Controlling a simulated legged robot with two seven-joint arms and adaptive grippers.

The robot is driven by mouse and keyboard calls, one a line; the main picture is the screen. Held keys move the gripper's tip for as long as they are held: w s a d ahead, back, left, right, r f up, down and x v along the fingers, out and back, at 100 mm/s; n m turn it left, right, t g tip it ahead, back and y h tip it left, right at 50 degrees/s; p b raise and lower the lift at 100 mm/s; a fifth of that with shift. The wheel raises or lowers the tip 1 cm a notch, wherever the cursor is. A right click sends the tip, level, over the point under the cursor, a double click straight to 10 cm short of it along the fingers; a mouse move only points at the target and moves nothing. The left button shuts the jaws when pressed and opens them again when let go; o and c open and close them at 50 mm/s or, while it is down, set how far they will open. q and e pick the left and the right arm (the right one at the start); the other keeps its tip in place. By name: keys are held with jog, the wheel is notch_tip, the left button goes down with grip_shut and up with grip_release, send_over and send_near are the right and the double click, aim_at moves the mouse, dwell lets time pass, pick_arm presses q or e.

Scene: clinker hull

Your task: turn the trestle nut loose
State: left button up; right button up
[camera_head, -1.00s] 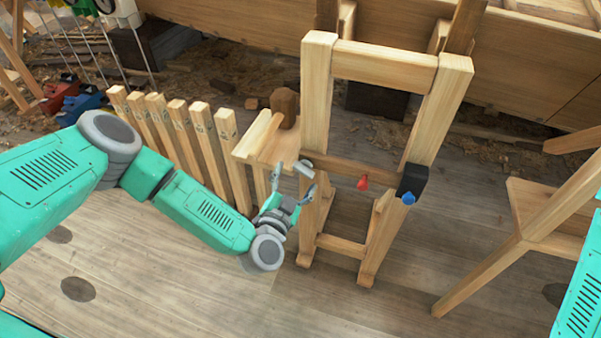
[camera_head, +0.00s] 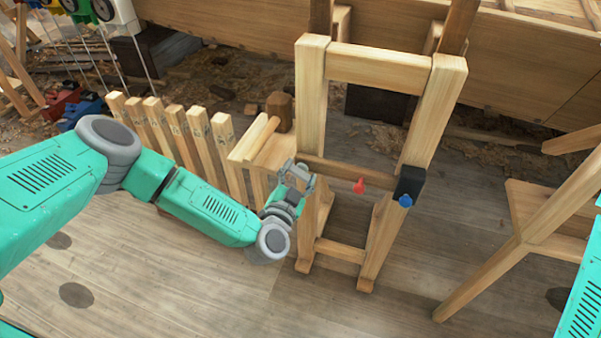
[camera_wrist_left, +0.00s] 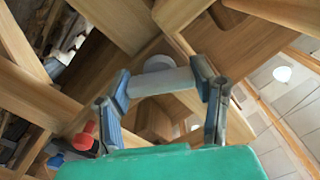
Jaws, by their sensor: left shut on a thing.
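The wooden trestle (camera_head: 311,95) stands upright in the middle of the head view. The trestle nut shows in the left wrist view as a pale grey bar (camera_wrist_left: 160,82) with a rounded grey part behind it, against the trestle's wood. My left gripper (camera_head: 297,172) is at the trestle's left post, at crossbar height. Its two fingers are shut on the nut, one at each end of the grey bar. In the head view the fingers mostly hide the nut. My right gripper is out of view.
A small wooden bench (camera_head: 250,147) and a row of pickets (camera_head: 196,128) stand close left. Bare floor lies in front.

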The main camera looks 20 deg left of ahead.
pick_arm(q)
jog(key=shift+w+d+r, duration=0.1)
jog(key=shift+d+r, duration=0.15)
jog(key=shift+r, duration=0.1)
jog(key=shift+r+n+p, duration=0.15)
jog(key=shift+n+p, duration=0.25)
jog(key=shift+p, duration=0.4)
jog(key=shift+a+n+p, duration=0.15)
jog(key=shift+n+p, duration=0.4)
jog(key=shift+n, duration=0.05)
jog(key=n, duration=0.2)
jog(key=shift+w+n, duration=0.1)
jog(key=shift+n, duration=0.2)
jog(key=shift+a+n, duration=0.15)
jog(key=shift+n, duration=1.75)
jog(key=o, duration=1.2)
jog(key=shift+c, duration=0.2)
jog(key=shift+f, duration=0.2)
